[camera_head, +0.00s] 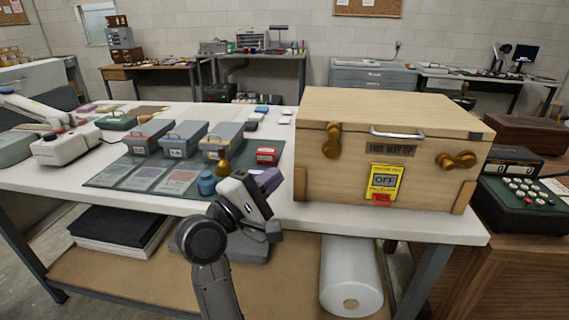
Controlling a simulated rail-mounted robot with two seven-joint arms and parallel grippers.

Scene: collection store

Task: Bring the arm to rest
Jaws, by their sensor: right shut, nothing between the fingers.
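My right arm rises from the bottom of the head view, in front of the white worktable (400,223). Its right gripper (266,214) is at the table's front edge, left of the wooden crate. The gripper is shut with nothing between its fingers, and its fingertips are small and dark here. It appears apart from the crate. My left gripper is not in view.
The wooden crate (345,180) has brass latches and a yellow OFF sign. A green mat (112,182) carries several lidded boxes, a blue jar (207,183) and a red box (267,156). Free floor shows at far left.

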